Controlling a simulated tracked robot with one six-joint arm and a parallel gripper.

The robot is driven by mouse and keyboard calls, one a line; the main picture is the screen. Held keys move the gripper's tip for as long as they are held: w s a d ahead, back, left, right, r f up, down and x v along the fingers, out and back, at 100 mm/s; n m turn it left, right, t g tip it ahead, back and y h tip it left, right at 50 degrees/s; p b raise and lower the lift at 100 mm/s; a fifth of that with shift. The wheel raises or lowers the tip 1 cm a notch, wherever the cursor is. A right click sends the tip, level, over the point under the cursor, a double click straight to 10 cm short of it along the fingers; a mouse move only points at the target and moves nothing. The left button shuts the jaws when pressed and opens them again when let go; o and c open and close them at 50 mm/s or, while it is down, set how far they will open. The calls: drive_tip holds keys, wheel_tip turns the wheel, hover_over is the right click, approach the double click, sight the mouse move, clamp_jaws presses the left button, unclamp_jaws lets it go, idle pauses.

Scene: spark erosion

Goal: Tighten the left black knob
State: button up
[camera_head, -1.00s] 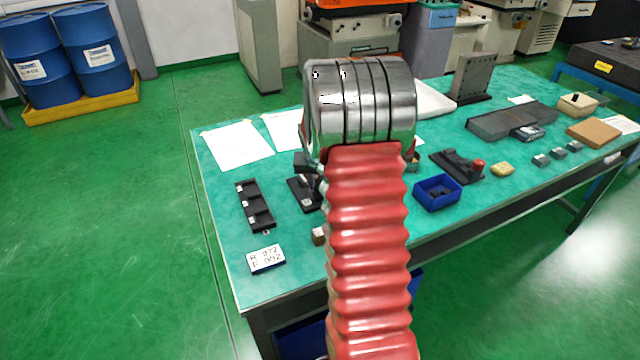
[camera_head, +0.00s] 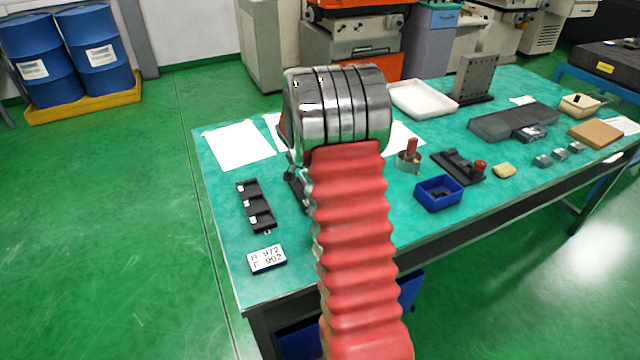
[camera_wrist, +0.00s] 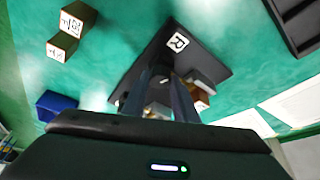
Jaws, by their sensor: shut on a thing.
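In the wrist view the fingers of my gripper (camera_wrist: 172,100) reach down to a black fixture plate (camera_wrist: 208,68) with a white R label (camera_wrist: 178,42). The fingers are shut on a small dark part there, which looks like a black knob. They hide most of it, and I cannot tell whether it is the left one. A brown block (camera_wrist: 201,98) sits on the fixture beside the fingers. In the head view my arm covers the gripper and most of the fixture (camera_head: 297,190).
A black slotted tray (camera_head: 256,206) and a number card (camera_head: 267,260) lie at the table's left. A blue bin (camera_head: 438,193) and a red-handled item (camera_head: 411,155) stand right of my arm. Two labelled blocks (camera_wrist: 77,18) (camera_wrist: 61,47) show in the wrist view.

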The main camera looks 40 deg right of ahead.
drive_tip(key=shift+w+m, duration=0.1)
drive_tip(key=shift+m, duration=0.4)
drive_tip(key=o, duration=1.1)
drive_tip(key=shift+c, duration=0.2)
drive_tip(key=w+v, duration=0.1)
drive_tip(key=v, duration=1.2)
drive_tip(key=shift+s+a+r, duration=0.15)
drive_tip(key=shift+s+r, duration=0.2)
